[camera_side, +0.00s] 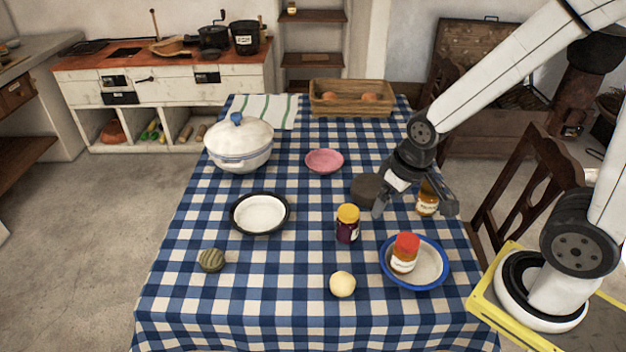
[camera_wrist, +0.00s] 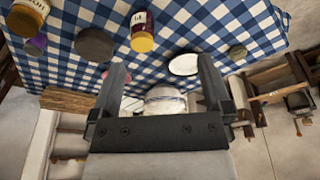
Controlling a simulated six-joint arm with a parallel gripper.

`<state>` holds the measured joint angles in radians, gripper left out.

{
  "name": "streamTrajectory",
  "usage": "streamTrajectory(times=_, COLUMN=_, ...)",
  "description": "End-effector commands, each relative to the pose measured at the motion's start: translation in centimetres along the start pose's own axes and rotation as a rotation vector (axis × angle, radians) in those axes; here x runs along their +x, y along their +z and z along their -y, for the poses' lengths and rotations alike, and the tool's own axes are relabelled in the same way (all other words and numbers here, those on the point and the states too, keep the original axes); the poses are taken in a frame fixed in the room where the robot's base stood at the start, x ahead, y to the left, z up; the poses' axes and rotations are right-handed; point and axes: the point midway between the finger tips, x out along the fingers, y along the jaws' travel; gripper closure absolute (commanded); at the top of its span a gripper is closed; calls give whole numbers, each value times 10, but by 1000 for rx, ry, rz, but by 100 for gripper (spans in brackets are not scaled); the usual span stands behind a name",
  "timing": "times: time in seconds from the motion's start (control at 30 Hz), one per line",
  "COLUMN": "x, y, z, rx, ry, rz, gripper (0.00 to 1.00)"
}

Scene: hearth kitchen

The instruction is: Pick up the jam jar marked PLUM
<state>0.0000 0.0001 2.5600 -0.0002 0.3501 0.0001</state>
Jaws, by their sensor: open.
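A jar with a yellow lid and dark purple contents (camera_side: 347,232) stands upright on the checked tablecloth; its label is too small to read. It also shows in the wrist view (camera_wrist: 140,22), its label only partly visible. A red-lidded jar (camera_side: 404,255) sits tilted in a blue-rimmed bowl. My gripper (camera_side: 415,208) is open and empty above the table, right of and behind the yellow-lidded jar. Its fingers show in the wrist view (camera_wrist: 163,72).
A dark round object (camera_side: 364,190) lies by my gripper. A pale ball (camera_side: 342,285), a dark-rimmed plate (camera_side: 261,213), a striped green object (camera_side: 211,260), a pink bowl (camera_side: 324,160) and a white tureen (camera_side: 238,145) stand apart. The blue-rimmed bowl (camera_side: 442,279) is nearby.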

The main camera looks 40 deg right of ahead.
Motion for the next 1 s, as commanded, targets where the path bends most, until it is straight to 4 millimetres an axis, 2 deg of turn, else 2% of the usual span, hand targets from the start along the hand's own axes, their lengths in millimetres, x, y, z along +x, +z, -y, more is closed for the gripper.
streamTrajectory(times=0.2, x=1, y=-2, z=-1, rx=-2, ry=3, rz=-4, gripper=0)
streamTrajectory(times=0.37, x=6, y=-13, z=-10, rx=-23, ry=23, rz=-35, gripper=0)
streamTrajectory(times=0.57, x=23, y=-48, z=-37, rx=-102, ry=75, rz=-134, gripper=0)
streamTrajectory(times=0.8, x=53, y=-99, z=-75, rx=-260, ry=104, rz=-301, gripper=0)
streamTrajectory(times=1.0, x=81, y=-128, z=-97, rx=-400, ry=63, rz=-433, gripper=0)
